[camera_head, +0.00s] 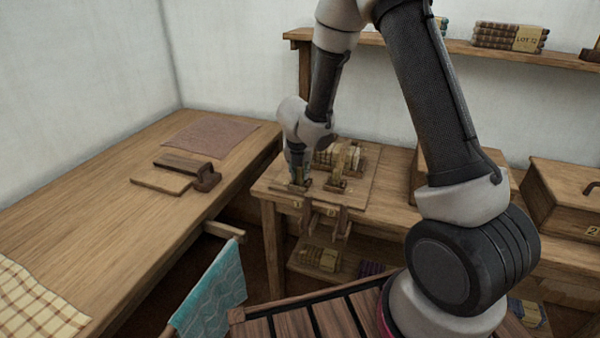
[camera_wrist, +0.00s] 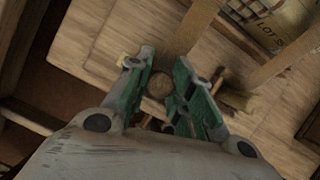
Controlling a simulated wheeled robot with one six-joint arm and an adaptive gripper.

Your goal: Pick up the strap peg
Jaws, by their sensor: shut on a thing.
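The strap peg (camera_wrist: 160,85) shows in the wrist view as a round wooden end between my two green fingers. My gripper (camera_wrist: 161,68) is shut on it, with a finger on each side. In the head view my gripper (camera_head: 298,174) points down at the front left of a small wooden bench (camera_head: 385,197). The peg is mostly hidden there by the fingers. I cannot tell whether the peg still touches the bench fitting below it.
Wooden holders with bundles (camera_head: 345,160) stand just right of my gripper. Straps (camera_head: 341,222) hang off the bench front. A long table (camera_head: 100,235) is at left, a teal cloth (camera_head: 212,290) in front, a lidded box (camera_head: 565,200) at right, and a wall shelf (camera_head: 460,47) above.

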